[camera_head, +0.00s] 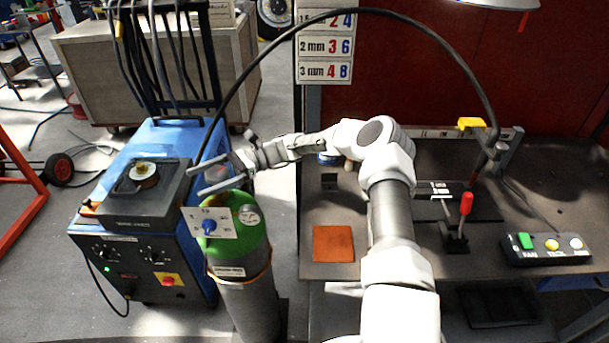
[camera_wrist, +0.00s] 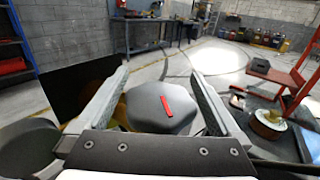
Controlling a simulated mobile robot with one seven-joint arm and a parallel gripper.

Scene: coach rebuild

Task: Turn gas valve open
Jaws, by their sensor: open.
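The gas cylinder (camera_head: 248,300) has a green shoulder and stands beside the blue machine. The bar slants slightly. My gripper (camera_head: 203,181) is open above the cylinder top, and its two fingers also show in the wrist view (camera_wrist: 160,76), one on each side of the knob. Whether they touch it I cannot tell. In the head view my gripper mostly hides the knob.
The blue machine (camera_head: 140,250) stands close left, with a dark box and spool (camera_head: 144,176) on top. A black hose (camera_head: 372,12) arches over my arm to the workbench (camera_head: 385,258).

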